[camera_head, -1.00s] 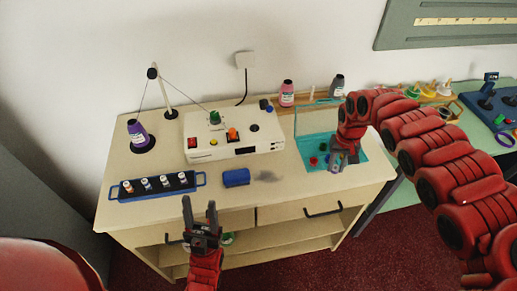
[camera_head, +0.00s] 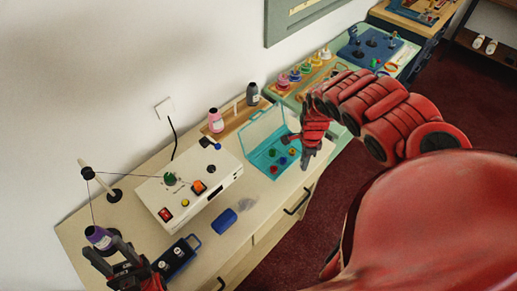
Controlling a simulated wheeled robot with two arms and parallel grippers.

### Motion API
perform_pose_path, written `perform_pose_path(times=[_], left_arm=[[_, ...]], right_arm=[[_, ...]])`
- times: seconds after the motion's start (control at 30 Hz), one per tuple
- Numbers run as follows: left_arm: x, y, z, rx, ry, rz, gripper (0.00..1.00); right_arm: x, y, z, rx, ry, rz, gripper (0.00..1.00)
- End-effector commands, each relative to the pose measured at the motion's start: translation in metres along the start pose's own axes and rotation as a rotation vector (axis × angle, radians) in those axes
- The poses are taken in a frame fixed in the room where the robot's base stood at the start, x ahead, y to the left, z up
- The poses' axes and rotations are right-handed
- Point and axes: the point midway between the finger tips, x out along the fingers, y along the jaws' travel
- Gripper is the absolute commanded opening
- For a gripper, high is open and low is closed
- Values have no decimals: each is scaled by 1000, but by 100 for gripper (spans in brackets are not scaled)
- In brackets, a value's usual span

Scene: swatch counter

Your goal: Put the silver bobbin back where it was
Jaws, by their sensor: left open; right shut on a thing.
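My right gripper (camera_head: 310,158) is at the right edge of the open teal box (camera_head: 262,166), pointing down. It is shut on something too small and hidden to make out. I cannot pick out the silver bobbin for certain. Several small coloured bobbins (camera_head: 283,160) lie in the teal box. My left gripper (camera_head: 112,250) is open at the lower left, beside the purple thread cone (camera_head: 98,236) and overlapping it in view. The blue-handled rack (camera_head: 178,258) is just right of it, partly hidden by that gripper.
The white winding machine (camera_head: 190,200) stands mid-counter, with a blue block (camera_head: 224,221) in front and a grey smudge beside it. Pink (camera_head: 215,121) and dark grey (camera_head: 253,94) cones stand behind. A green side table (camera_head: 390,68) with spools adjoins on the right.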

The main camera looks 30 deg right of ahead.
Motion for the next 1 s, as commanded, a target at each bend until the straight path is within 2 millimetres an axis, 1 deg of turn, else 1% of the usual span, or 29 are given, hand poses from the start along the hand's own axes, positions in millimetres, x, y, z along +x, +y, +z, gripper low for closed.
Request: perform_pose_path(times=[0.07,0.17,0.2,0.4,0.5,0.6,0.8,0.87,1.0], left_arm=[[-13,1,2,0,-1,0,50],[-30,1,5,0,-1,0,50],[-35,2,6,0,-1,0,50],[-33,2,6,0,-1,0,50],[-32,2,5,0,-1,0,50],[-30,1,5,0,-1,0,50],[-29,1,5,0,-1,0,50],[-25,1,4,0,-1,0,50],[-19,1,3,0,-1,0,50]], right_arm=[[8,-6,14,7,-3,-4,0],[14,-16,41,1,-2,-2,0],[15,-21,52,1,-3,-4,0],[13,-43,109,0,-12,-1,0],[15,-50,125,3,-6,1,0],[14,-56,135,2,-7,-1,0],[16,-60,145,7,-3,0,0],[21,-59,144,6,-5,1,0],[38,-58,144,7,-5,2,0]])
